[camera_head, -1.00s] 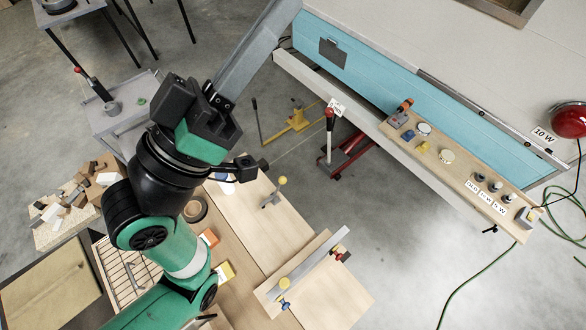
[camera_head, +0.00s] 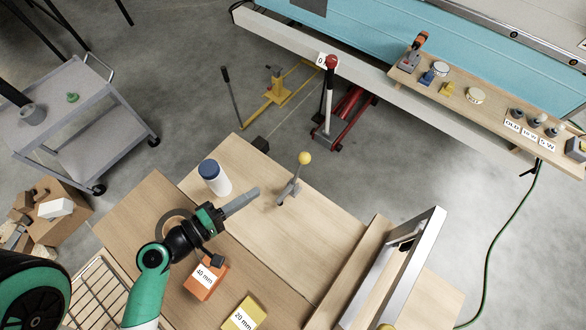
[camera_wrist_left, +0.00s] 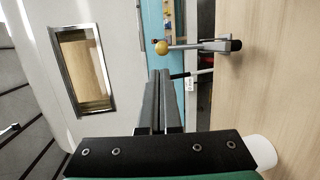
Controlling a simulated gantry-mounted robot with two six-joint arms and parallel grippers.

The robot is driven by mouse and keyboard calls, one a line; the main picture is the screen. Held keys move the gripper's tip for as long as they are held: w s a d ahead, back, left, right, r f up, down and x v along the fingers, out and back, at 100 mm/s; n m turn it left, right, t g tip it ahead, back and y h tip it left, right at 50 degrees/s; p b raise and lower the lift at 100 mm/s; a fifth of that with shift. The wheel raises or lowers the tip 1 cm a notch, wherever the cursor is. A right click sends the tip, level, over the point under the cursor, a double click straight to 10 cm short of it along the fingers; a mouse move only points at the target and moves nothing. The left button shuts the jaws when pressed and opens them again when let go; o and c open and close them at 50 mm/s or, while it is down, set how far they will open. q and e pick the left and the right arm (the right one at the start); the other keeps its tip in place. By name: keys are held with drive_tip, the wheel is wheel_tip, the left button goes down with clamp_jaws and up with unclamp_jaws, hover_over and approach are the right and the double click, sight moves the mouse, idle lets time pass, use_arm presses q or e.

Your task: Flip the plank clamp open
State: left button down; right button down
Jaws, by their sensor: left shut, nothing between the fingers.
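The plank clamp (camera_head: 290,188) stands on the light wooden plank (camera_head: 262,222). Its lever, with a yellow ball knob (camera_head: 305,158), sticks up from the board. In the left wrist view the clamp (camera_wrist_left: 210,45) shows beyond the fingers, its yellow knob (camera_wrist_left: 161,47) pointing left. My left gripper (camera_head: 254,193) is shut and empty, to the left of the clamp, with its fingertips pointing at it. A gap shows between the fingertips and the clamp. In the left wrist view the gripper (camera_wrist_left: 158,75) has its two fingers together. My right gripper is not in view.
A white bottle with a blue cap (camera_head: 214,178) stands close behind my left gripper. An orange 40 mm block (camera_head: 205,278) and a yellow 20 mm block (camera_head: 243,315) lie in front. A red-knobbed lever (camera_head: 329,95) stands beyond the bench.

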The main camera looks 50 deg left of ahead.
use_arm(q)
drive_tip(key=shift+a+f, duration=0.2)
drive_tip(key=shift+a, duration=0.1)
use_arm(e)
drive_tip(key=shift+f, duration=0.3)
